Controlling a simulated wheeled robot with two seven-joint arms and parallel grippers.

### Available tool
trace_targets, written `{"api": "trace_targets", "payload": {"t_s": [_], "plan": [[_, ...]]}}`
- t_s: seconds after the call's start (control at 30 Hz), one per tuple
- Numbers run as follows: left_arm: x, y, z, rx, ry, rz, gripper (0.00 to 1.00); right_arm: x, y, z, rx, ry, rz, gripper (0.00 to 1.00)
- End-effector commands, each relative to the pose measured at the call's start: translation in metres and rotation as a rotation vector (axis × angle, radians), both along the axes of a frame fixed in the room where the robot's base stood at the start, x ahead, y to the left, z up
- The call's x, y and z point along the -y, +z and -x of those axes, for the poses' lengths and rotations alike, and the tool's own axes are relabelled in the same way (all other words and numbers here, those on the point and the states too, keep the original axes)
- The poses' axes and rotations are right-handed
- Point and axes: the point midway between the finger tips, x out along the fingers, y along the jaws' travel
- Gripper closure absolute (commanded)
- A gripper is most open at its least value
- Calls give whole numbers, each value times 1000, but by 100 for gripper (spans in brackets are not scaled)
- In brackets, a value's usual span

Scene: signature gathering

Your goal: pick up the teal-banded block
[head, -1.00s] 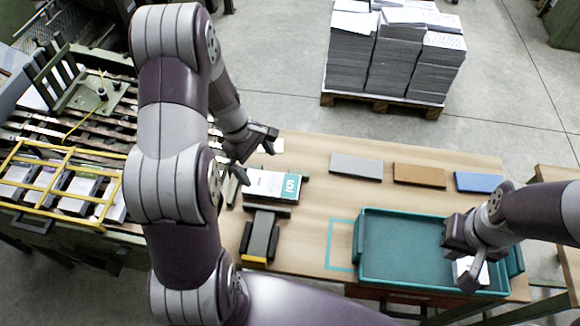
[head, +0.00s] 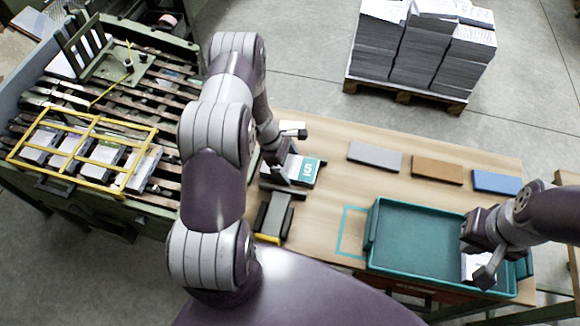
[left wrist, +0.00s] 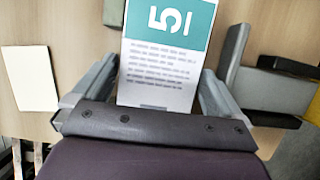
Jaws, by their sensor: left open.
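The teal-banded block (head: 307,172), white with a printed teal end marked 5, lies on the wooden table. It also shows in the left wrist view (left wrist: 160,62), between the finger tips. My left gripper (head: 283,162) is open at the block, with one finger on each side in the left wrist view (left wrist: 158,92). I cannot tell whether the fingers touch it. My right gripper (head: 480,262) is at the teal tray's right part, by a white block (head: 474,267) that it partly hides; its jaw state is unclear.
The teal tray (head: 372,225) stands at the table's front right. Grey (head: 375,156), brown (head: 437,170) and blue (head: 497,183) slabs lie along the back. A dark stand (head: 274,215) is close in front of the block. A white card (left wrist: 29,78) lies beside it.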

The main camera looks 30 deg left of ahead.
Motion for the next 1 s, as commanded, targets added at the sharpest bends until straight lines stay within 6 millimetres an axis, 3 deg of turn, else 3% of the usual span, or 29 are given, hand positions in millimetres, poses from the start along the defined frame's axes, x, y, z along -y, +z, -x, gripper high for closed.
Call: {"api": "trace_targets", "payload": {"t_s": [0.07, 0.2, 0.27, 0.57, 0.77, 1.0], "plan": [[0, 0, 0, 0, 0, 0, 0, 0, 0, 0, 0, 0, 0, 100], [0, 0, 0, 0, -1, 0, 45, 0, 0, 0, 0, 0, 0, 100], [0, 1, 0, 1, -1, 0, 52, 0, 0, 0, 0, 0, 0, 100], [0, 8, -1, 3, -1, -1, 52, 0, -1, 0, 0, 0, 0, 100], [-1, 39, -1, 5, -2, -1, 52, 0, -4, 0, 0, 0, 0, 100], [51, 70, 7, 4, -7, -1, 52, 0, -14, 0, 0, 0, 0, 100]]}}
